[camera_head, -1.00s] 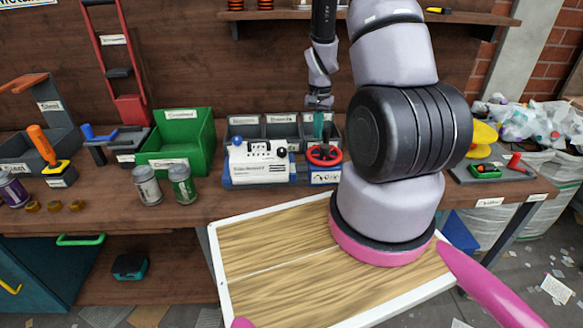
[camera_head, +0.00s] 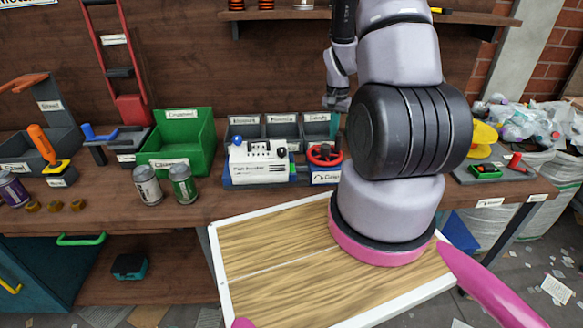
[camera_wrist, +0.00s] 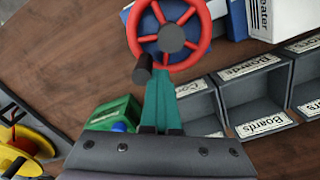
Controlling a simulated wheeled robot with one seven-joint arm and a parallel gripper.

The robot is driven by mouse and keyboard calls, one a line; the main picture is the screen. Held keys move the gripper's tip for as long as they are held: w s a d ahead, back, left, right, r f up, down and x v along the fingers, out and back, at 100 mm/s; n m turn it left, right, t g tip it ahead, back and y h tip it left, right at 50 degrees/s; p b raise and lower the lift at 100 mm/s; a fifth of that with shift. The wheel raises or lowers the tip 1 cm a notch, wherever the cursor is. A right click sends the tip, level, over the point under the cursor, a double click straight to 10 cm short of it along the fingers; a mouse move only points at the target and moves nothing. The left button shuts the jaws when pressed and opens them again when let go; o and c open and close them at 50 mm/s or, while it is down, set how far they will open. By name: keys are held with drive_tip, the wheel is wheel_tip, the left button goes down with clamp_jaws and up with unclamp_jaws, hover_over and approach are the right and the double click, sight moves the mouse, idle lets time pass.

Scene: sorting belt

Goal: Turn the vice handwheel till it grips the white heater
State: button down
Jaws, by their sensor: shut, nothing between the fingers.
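The white heater (camera_head: 258,166) stands on the bench between blue vice parts; I cannot tell whether the jaw presses on it. Its white side with part of a label shows in the wrist view (camera_wrist: 284,20). The red vice handwheel (camera_head: 325,163) is right of the heater; in the wrist view the handwheel (camera_wrist: 197,52) shows a grey hub and a dark crank knob (camera_wrist: 143,70). My gripper (camera_wrist: 160,88) has teal fingers, shut and empty, their tips close to the wheel's rim beside the knob. In the head view my gripper (camera_head: 331,124) is partly hidden, behind the wheel.
Grey labelled bins (camera_head: 281,127) stand behind the heater and vice. A green bin (camera_head: 180,145) and two cans (camera_head: 147,186) are to the left. A yellow object (camera_head: 484,139) is at the right. The wooden board (camera_head: 285,250) in front is bare.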

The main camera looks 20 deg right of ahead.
drive_tip(key=shift+w+d, duration=0.15)
idle(0.5)
drive_tip(key=shift+w, duration=0.1)
drive_tip(key=shift+w+a, duration=0.25)
drive_tip(key=shift+a, duration=0.3)
drive_tip(key=shift+r, duration=0.15)
wheel_tip(320, 180, up, 9)
idle(0.5)
drive_tip(key=shift+a, duration=0.15)
